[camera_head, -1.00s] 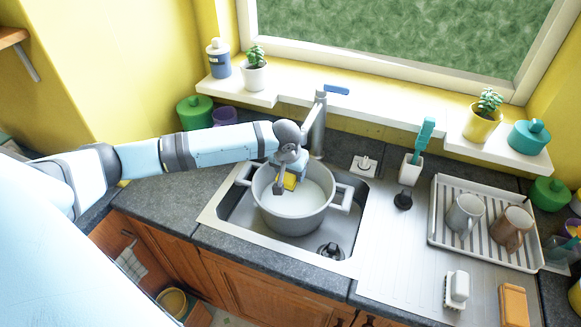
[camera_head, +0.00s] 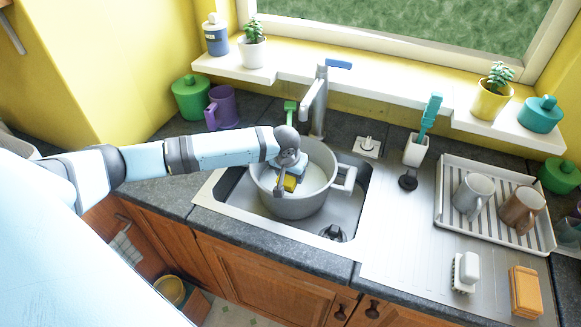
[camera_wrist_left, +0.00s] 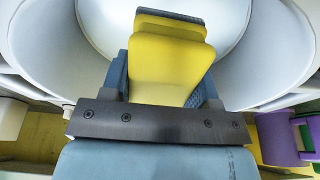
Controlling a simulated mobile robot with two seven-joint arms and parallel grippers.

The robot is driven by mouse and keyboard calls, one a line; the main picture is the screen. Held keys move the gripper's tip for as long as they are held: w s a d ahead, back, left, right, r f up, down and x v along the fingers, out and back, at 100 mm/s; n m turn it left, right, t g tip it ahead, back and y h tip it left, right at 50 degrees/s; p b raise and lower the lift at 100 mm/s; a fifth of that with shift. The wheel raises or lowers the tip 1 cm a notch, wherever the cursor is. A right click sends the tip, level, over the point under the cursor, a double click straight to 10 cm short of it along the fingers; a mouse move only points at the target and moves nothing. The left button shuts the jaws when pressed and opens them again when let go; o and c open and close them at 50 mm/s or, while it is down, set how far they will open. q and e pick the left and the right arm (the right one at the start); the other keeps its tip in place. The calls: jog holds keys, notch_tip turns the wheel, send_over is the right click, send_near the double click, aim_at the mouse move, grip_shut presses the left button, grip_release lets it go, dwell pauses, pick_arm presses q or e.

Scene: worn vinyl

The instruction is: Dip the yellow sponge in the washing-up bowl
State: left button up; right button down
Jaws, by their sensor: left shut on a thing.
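The washing-up bowl (camera_head: 293,207) is a grey, two-handled, pot-like vessel standing in the sink, with a pale, whitish inside. The yellow sponge (camera_head: 289,184) is in my left gripper (camera_head: 288,180), over the bowl's opening near its front side. My right gripper is not in view.
The tap (camera_head: 314,103) rises just behind the bowl. A dish rack (camera_head: 497,205) with two mugs, a white brush (camera_head: 465,271) and an orange block (camera_head: 525,291) are on the right. A purple mug (camera_head: 221,106) and green pot (camera_head: 191,97) stand behind my arm.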

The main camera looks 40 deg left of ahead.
pick_arm(q)
notch_tip(320, 180, down, 4)
jog(key=shift+f+b, duration=0.2)
jog(key=shift+b, duration=0.25)
jog(key=shift+f, duration=1)
jog(key=shift+s, duration=0.1)
